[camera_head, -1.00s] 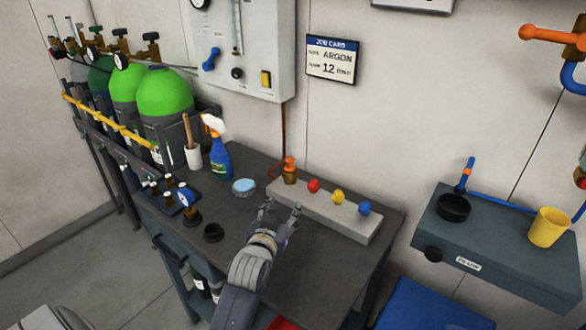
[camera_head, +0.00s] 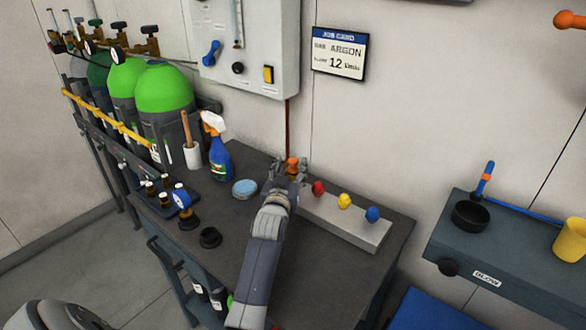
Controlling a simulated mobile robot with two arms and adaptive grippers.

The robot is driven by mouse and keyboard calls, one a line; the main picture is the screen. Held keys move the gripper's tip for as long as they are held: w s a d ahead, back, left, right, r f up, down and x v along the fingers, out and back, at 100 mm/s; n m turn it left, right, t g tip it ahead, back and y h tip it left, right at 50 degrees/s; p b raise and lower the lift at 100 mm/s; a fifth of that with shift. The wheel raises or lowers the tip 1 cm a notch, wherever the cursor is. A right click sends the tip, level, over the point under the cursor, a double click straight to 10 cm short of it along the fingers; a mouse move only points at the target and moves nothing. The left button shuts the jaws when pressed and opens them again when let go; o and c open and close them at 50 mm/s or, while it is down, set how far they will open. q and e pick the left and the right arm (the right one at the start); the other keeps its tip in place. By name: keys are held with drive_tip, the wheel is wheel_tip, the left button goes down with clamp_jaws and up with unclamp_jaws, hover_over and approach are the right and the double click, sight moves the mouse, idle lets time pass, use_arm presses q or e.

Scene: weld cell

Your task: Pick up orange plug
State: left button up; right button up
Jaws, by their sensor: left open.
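The orange plug (camera_head: 292,163) stands at the left end of the pale block (camera_head: 355,233) on the dark bench. Only its orange top shows; its lower part is hidden behind my gripper. My left gripper (camera_head: 290,168) is open, with its fingers at the plug, one on each side as seen here. I cannot tell whether the fingers touch it. A red plug (camera_head: 318,188), a yellow plug (camera_head: 344,200) and a blue plug (camera_head: 372,214) stand in a row to the right on the same block. My right gripper is not in view.
A spray bottle (camera_head: 218,150), a light blue round tin (camera_head: 244,189) and a black ring (camera_head: 210,237) are on the bench (camera_head: 318,275) left of my arm. A shelf (camera_head: 515,250) with a yellow cup (camera_head: 571,240) is at right.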

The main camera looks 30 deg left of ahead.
sight(292, 164)
use_arm(q)
drive_tip(key=x, duration=0.3)
drive_tip(key=shift+w, duration=0.2)
drive_tip(key=c, duration=1.1)
drive_tip(key=shift+s, duration=0.1)
drive_tip(key=shift+r, duration=0.15)
